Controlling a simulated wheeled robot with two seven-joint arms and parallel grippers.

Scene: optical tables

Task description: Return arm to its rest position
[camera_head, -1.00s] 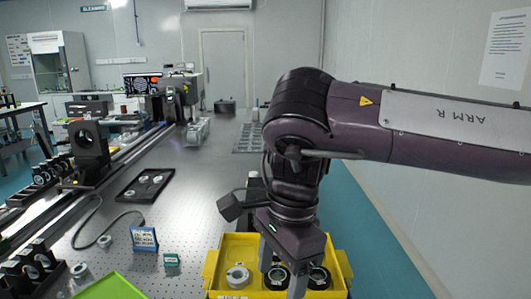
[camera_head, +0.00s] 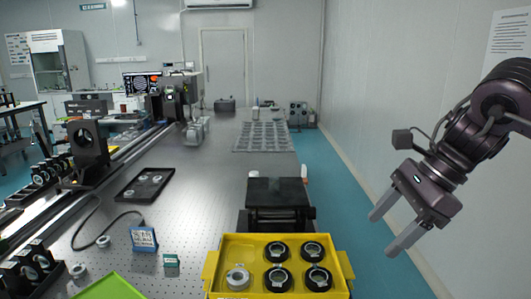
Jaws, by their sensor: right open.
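My right gripper (camera_head: 388,229) hangs at the right side of the head view, over the teal floor beside the table. Its two grey fingers are apart, with nothing between them, and point down and to the left. My right arm (camera_head: 462,140) comes in from the right edge in front of the white wall. The gripper is clear of the yellow crate (camera_head: 222,254) at the bottom middle. The crate holds several black-rimmed round optics and one pale ring (camera_head: 238,278). My left gripper does not show.
The perforated optical table (camera_head: 205,200) fills the middle. A black platform (camera_head: 277,191) stands just behind the crate. The teal floor (camera_head: 345,190) on the right is free.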

